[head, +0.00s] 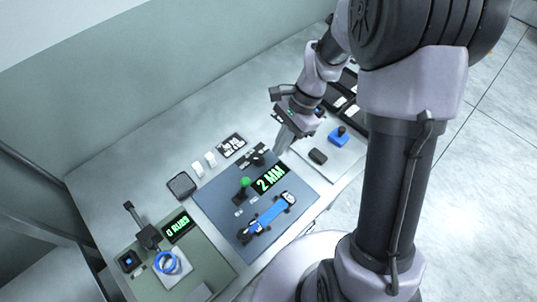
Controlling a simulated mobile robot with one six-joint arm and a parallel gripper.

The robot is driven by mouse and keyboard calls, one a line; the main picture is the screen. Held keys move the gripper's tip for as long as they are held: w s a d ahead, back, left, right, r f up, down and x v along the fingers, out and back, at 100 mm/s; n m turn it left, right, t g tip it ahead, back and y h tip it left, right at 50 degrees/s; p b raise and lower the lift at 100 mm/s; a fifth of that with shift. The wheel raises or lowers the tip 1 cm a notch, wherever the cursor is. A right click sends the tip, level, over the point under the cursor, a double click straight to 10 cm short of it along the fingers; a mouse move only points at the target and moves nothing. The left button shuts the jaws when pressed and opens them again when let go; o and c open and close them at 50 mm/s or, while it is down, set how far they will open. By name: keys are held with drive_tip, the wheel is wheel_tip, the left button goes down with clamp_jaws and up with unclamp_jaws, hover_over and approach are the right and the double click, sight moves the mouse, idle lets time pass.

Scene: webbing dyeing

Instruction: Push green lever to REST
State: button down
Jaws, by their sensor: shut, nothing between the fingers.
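The green lever knob (245,182) stands on a dark blue panel (215,208) in the middle of the table in the head view. A display reading "2 MM" (271,178) is just to its right. A black round part (258,160) sits above and right of the knob. My gripper (279,147) is shut and empty, pointing down near the upper right of the panel, apart from the green knob. The lever's shaft and the small labels beside it are too small to read, so I cannot tell which one says REST.
White blocks (210,158) and a blue part (338,136) lie around.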

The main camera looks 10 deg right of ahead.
sight(242, 190)
drive_tip(key=b+x, duration=0.2)
drive_tip(key=x, duration=0.6)
drive_tip(key=a, duration=0.1)
drive_tip(key=s+a+b, duration=0.1)
drive_tip(key=a, duration=0.1)
drive_tip(key=shift+r, duration=0.1)
drive_tip(key=shift+s+a+r, duration=0.1)
drive_tip(key=shift+s+a, duration=0.1)
drive_tip(key=shift+a, duration=0.15)
drive_tip(key=shift+r, duration=0.1)
